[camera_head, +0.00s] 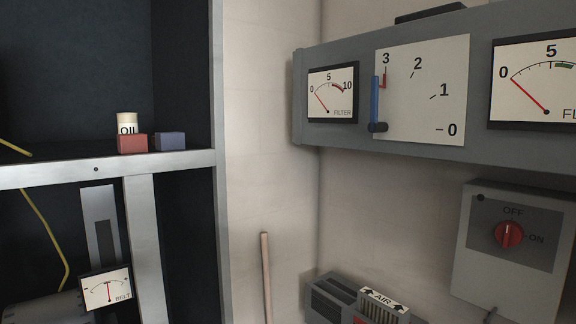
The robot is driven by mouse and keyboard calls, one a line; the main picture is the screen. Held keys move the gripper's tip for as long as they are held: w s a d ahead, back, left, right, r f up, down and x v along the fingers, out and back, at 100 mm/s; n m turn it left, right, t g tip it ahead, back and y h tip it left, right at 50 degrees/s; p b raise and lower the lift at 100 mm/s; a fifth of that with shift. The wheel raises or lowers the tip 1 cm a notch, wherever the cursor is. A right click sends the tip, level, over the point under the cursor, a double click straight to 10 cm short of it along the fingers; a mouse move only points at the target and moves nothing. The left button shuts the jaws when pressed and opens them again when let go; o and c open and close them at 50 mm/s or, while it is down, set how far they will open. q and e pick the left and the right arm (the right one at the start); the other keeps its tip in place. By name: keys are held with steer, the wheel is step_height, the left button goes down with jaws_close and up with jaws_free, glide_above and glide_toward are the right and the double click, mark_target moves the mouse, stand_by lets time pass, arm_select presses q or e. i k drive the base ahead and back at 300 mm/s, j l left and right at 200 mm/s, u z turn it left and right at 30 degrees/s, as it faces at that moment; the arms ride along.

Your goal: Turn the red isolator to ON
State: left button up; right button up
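The red isolator knob (508,235) is at the right of the head view. It sits on a dark plate on a grey wall box (465,262). The plate has OFF printed above the knob and ON to its right. The pale mark on the knob stands upright, toward OFF. Neither of my grippers shows in this view.
Above the box hangs a grey panel (425,152) with a FILTER gauge (333,93) and a 0-to-3 scale with a blue lever (375,100). A vent unit with an AIR label (384,299) is below. An open rack (215,200) stands left.

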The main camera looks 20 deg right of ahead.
mark_target(509, 233)
steer(key=z, duration=1.7)
